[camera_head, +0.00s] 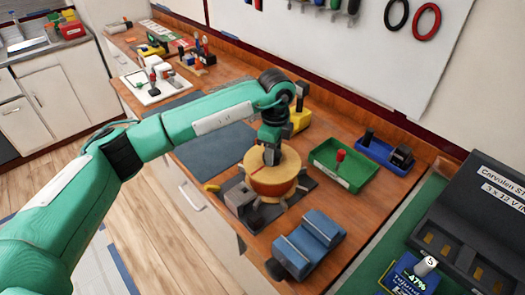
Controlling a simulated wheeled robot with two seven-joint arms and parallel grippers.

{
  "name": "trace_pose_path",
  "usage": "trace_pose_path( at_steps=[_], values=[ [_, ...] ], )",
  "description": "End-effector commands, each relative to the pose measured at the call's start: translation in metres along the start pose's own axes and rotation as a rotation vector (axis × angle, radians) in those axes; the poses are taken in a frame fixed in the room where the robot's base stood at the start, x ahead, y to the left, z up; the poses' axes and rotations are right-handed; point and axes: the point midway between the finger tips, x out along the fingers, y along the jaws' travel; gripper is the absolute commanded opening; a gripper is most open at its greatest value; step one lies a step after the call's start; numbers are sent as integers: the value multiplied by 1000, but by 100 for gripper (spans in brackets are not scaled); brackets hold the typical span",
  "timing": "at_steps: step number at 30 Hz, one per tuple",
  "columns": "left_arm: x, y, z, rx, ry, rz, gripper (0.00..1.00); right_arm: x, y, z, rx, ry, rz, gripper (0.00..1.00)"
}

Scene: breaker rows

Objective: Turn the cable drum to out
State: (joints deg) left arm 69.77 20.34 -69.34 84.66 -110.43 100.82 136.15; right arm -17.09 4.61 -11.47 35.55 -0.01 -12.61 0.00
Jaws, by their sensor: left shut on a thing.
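The cable drum (269,184) is a round drum with a tan top and a red-brown side. It sits on a dark base plate (297,199) on the wooden bench. A grey block (240,197) stands at its left, and short grey arms stick out near its lower edge. My left arm reaches in from the left, and my left gripper (271,156) points down onto the top of the drum. It is shut on a part of the drum at its top; the fingertips are small and partly hidden. Any markings for out are too small to read. My right gripper is not in view.
A blue stepped block (309,244) lies just in front of the drum. A green tray (345,167) with a red peg and a blue tray (385,154) are to the right. A black charger box (480,225) stands at the right edge. Tools crowd the bench's far end.

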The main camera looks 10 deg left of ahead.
Motion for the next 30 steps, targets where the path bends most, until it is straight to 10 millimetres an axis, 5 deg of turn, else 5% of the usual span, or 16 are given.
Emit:
trace_pose_path(
  at_steps=[12,13,16,30],
  values=[
    [-1,-2,-2,-12,0,-2,7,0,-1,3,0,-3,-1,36],
    [-1,-2,-2,-13,0,-2,50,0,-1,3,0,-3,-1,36],
    [-1,-2,-2,-12,0,-2,69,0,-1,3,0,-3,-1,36],
    [-17,-2,-2,-9,0,-5,70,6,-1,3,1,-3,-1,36]
  ],
)
